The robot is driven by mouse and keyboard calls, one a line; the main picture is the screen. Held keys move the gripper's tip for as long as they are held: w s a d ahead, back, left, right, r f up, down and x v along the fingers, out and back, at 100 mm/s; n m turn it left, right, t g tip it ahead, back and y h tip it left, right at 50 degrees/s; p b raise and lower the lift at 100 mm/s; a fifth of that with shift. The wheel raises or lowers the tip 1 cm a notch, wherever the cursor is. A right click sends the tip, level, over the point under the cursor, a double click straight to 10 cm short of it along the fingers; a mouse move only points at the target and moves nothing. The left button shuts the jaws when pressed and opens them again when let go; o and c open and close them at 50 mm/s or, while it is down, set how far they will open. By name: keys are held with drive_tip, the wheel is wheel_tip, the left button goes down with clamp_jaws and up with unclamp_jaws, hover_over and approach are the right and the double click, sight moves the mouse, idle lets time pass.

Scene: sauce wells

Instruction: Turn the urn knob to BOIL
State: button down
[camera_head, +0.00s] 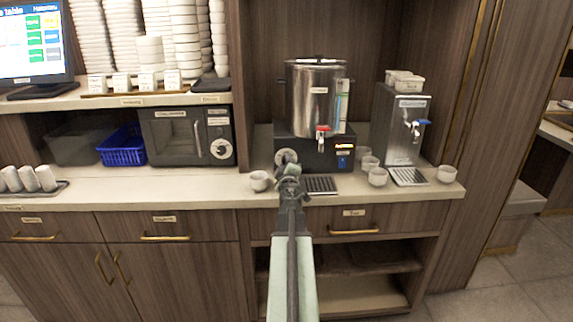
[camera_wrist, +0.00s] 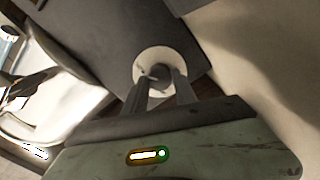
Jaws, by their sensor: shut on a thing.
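The urn (camera_head: 316,100) is a steel cylinder on a dark base (camera_head: 330,152) on the counter. Its white round knob (camera_head: 281,156) is at the left of the base front, partly hidden by my gripper in the head view. My gripper (camera_head: 290,168) reaches up to it from below. In the wrist view the two fingers of my gripper (camera_wrist: 161,88) are closed on the middle of the knob (camera_wrist: 146,58), with the white dial around it. The knob's markings are too small to read. A red-handled tap (camera_head: 322,135) and a small lit display (camera_head: 345,158) are on the urn's front.
A drip tray (camera_head: 320,185) lies right of my gripper. White cups (camera_head: 260,181) stand close by on the left, and more (camera_head: 377,176) on the right. A steel dispenser (camera_head: 400,125) stands right, a microwave (camera_head: 187,137) left.

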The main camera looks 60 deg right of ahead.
drive_tip(key=shift+m, duration=0.4)
drive_tip(key=c, duration=1)
unclamp_jaws()
